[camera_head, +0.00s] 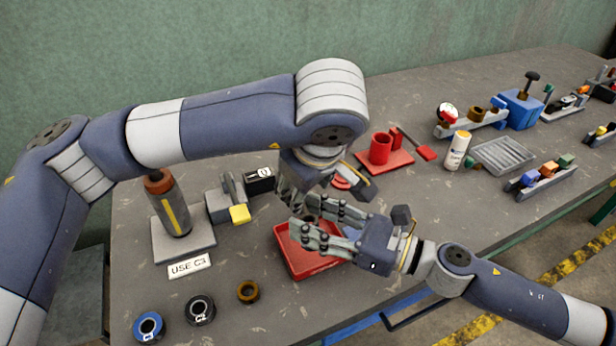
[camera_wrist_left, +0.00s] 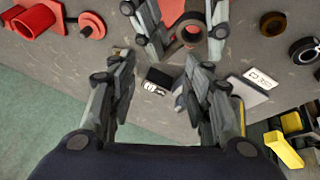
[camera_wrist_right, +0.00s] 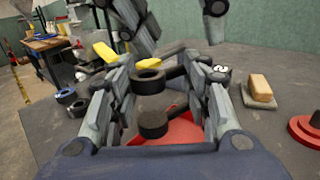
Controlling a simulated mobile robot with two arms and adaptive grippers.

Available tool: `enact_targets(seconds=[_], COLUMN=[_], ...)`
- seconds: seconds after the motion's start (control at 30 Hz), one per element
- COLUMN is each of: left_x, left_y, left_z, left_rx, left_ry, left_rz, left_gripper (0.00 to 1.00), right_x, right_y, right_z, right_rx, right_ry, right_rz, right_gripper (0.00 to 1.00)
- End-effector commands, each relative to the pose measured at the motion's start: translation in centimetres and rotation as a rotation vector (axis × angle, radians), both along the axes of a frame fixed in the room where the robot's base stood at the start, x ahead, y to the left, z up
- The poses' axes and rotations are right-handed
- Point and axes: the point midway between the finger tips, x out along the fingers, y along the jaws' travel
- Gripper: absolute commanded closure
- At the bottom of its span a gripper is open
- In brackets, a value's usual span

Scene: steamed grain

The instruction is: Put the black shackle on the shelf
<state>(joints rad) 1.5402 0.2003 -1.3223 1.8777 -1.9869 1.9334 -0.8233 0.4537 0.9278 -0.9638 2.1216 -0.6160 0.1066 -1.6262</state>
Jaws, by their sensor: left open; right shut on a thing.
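My left gripper (camera_wrist_left: 156,66) is open and empty, close above and beside the right fingers, which show at the top of the left wrist view. I cannot pick out a shelf for certain.
On the left stand a dark cylinder on a grey base (camera_head: 160,243), a grey fixture with a yellow block (camera_head: 239,214) and a black labelled block (camera_head: 262,181). Several rings (camera_head: 200,309) lie in front. A red cup (camera_head: 380,148) and white bottle (camera_head: 457,150) stand farther right.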

Motion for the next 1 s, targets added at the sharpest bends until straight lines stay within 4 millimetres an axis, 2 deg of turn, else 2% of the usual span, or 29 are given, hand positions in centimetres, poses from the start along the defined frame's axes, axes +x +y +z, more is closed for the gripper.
enact_targets(seconds=[0.03, 0.2, 0.4, 0.6, 0.87, 0.9, 1.0], left_x=[0.4, 1.8, 3.0, 3.6, 3.7, 3.7, 3.7], left_y=[0.2, 0.5, 0.7, 0.8, 0.9, 0.9, 0.8], left_z=[-1.1, -4.1, -6.6, -7.7, -7.8, -7.8, -7.8], left_rx=[0.001, -0.001, -0.001, -0.002, -0.002, -0.002, -0.002], left_ry=[0.006, 0.006, 0.005, 0.003, 0.003, 0.003, 0.003], left_rz=[0.003, 0.004, 0.003, 0.002, 0.001, 0.001, 0.001], left_gripper=[0.55, 0.55, 0.55, 0.55, 0.55, 0.59, 0.82], right_x=[0.0, 0.0, 0.0, 0.0, 0.0, 0.0, 0.0], right_y=[0.0, 0.0, 0.0, 0.0, 0.0, 0.0, 0.0], right_z=[0.1, 0.1, 0.1, 0.1, 0.1, 0.1, 0.1], right_rx=[0.001, 0.001, 0.001, 0.001, 0.001, 0.001, 0.001], right_ry=[-0.002, -0.002, -0.002, -0.002, -0.002, -0.002, -0.002], right_rz=[0.001, 0.001, 0.001, 0.001, 0.001, 0.001, 0.001], right_gripper=[0.92, 0.92, 0.92, 0.92, 0.92, 0.92, 0.92])
